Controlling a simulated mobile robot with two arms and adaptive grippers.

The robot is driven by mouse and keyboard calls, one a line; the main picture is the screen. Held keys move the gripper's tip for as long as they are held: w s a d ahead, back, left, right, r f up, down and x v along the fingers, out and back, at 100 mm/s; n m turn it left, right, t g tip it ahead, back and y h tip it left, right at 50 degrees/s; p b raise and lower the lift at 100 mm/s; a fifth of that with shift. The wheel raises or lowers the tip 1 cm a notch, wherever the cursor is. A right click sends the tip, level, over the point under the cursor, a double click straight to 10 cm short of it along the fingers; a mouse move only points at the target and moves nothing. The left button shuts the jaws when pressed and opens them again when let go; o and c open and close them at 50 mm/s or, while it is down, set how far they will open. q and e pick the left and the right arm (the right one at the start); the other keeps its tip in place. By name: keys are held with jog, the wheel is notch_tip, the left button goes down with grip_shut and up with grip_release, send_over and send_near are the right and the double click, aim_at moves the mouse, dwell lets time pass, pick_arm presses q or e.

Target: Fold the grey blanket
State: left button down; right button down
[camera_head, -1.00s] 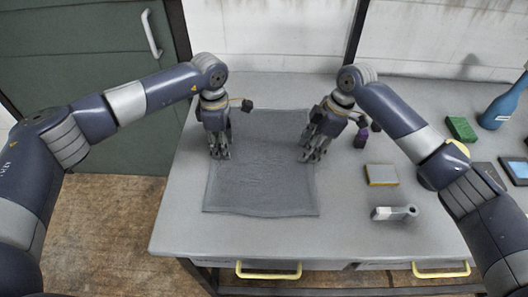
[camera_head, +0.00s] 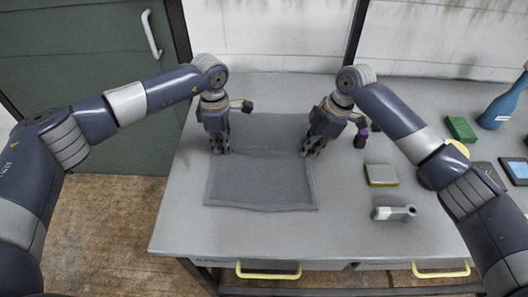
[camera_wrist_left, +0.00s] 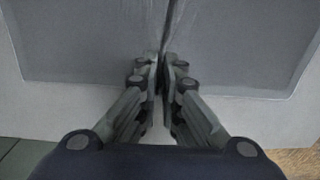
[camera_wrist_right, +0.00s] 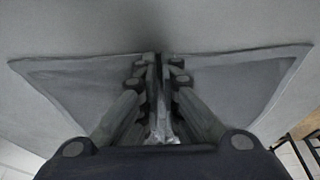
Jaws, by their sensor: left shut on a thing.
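My right gripper (camera_head: 309,153) is at the blanket's right side. In the right wrist view its fingers (camera_wrist_right: 159,75) are close together with bunched cloth between them, and the blanket (camera_wrist_right: 235,80) spreads to both sides. The gripped spots are partly hidden by the fingers.
Right of the blanket are a yellow-edged sponge (camera_head: 381,175), a white and grey handheld tool (camera_head: 394,213) and a purple item (camera_head: 361,139). Further right are a green sponge (camera_head: 461,129) and a blue bottle (camera_head: 503,106). The table front is clear.

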pick_arm(q)
jog(key=shift+a, duration=0.1)
pick_arm(e)
jog(key=shift+d, duration=0.1)
